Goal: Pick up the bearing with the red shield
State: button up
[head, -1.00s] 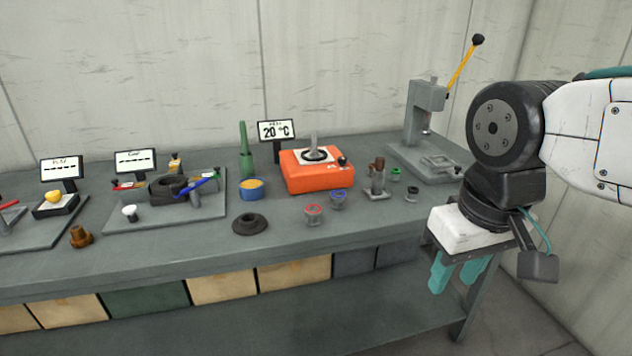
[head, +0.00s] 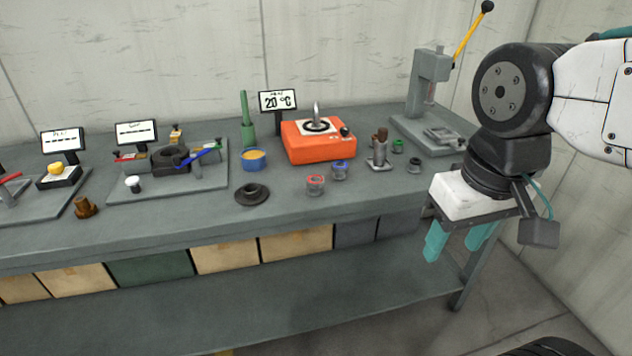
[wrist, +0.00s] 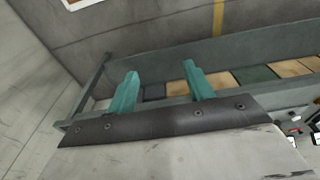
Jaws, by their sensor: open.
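The bearing with the red shield (head: 315,184) is a small grey ring with a red face. It stands on the bench top near the front edge, in front of the orange heater box. A similar bearing with a blue shield (head: 339,170) is close to its right. My gripper (head: 456,248) is at the right, off the bench's front edge, well to the right of the red-shield bearing. Its two teal fingers are apart and empty. They also show in the wrist view (wrist: 160,85), which has no clear sight of the bearing.
The orange heater (head: 318,144) with its 20 °C display (head: 278,101) is behind the bearings. A dark flanged ring (head: 252,194) lies to the left. A grey post stand (head: 379,156), a green ring (head: 398,145) and the press (head: 428,100) are to the right.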

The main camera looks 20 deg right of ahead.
jog(key=shift+o, duration=0.9)
jog(key=w+d+f+t, duration=0.1)
jog(key=w+f+t, duration=0.2)
jog(key=w, duration=0.9)
jog(key=shift+w+d+h, duration=0.25)
jog(key=shift+d+h, duration=0.1)
jog(key=shift+h, duration=0.05)
jog(key=n+t+y, duration=0.4)
jog(key=t+y, duration=0.2)
jog(key=t, duration=0.4)
send_near(313, 178)
jog(key=shift+w+f, duration=0.15)
jog(key=shift+w, duration=0.45)
jog(key=shift+w+f, duration=0.15)
jog(key=shift+w, duration=0.4)
jog(key=shift+w+a+f+y, duration=0.15)
jog(key=shift+a+f+y, duration=0.15)
jog(key=shift+a, duration=0.1)
jog(key=shift+w+a+n, duration=0.15)
jog(key=shift+w+n, duration=0.1)
jog(key=shift+n, duration=0.05)
jog(key=x, duration=0.7)
jog(key=shift+w+r, duration=0.1)
jog(key=shift+r, duration=0.15)
jog(key=c, duration=1.1)
